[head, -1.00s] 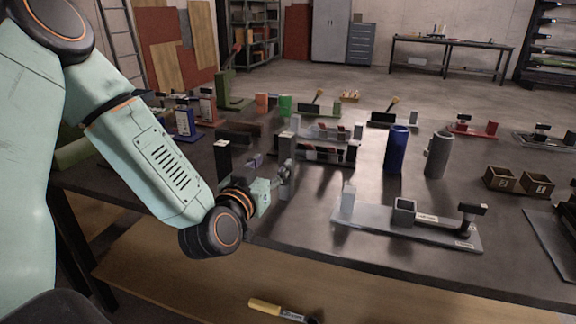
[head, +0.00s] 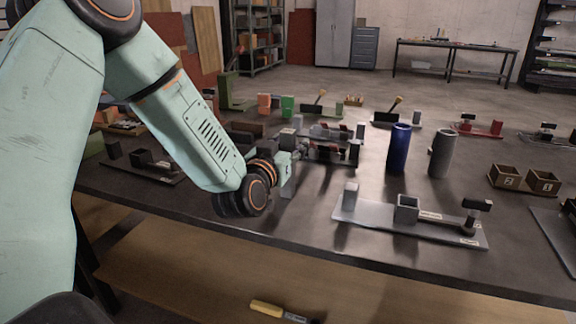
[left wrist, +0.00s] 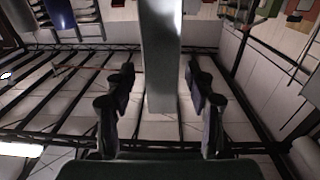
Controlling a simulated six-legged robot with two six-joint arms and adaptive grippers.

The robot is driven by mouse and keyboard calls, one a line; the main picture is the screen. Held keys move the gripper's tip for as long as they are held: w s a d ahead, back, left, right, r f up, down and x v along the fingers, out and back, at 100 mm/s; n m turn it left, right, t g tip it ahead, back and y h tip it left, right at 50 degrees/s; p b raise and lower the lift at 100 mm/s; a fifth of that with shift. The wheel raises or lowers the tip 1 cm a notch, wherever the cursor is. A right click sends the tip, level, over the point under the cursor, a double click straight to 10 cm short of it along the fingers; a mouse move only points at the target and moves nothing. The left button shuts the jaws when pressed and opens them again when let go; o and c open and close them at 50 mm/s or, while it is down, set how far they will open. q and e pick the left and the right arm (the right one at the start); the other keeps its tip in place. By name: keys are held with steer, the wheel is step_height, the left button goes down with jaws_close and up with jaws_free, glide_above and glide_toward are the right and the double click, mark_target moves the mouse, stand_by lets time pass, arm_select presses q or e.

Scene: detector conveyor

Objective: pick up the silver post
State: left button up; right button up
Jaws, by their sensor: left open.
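A tall grey, silver-looking post (head: 288,184) stands upright near the front edge of the dark table in the head view, partly hidden by my left gripper. My left gripper (head: 302,151) is at its upper part. In the left wrist view the post (left wrist: 161,60) runs down from the top edge, between the two sides of the left gripper (left wrist: 160,98). The fingers are open, with a visible gap on both sides of the post. A second, shorter silver post (head: 350,197) stands on the left end of a grey plate. My right gripper is not in view.
The grey plate (head: 380,221) also bears a small open box (head: 407,208). A blue cylinder (head: 399,149) and a grey cylinder (head: 442,154) stand behind it. A dark fixture (head: 330,152) lies just behind my gripper. Two brown bins (head: 526,179) are at the right.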

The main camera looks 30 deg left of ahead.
arm_select(q)
steer(key=shift+w+a+f, duration=0.1)
steer(key=shift+a+f, duration=0.05)
steer(key=shift+a, duration=0.2)
steer(key=shift+c, duration=1.1)
steer(key=shift+d, duration=0.4)
steer(key=c, duration=0.5)
steer(key=shift+a, duration=0.2)
steer(key=shift+c, duration=2.1)
jaws_close()
steer(key=shift+d, duration=0.1)
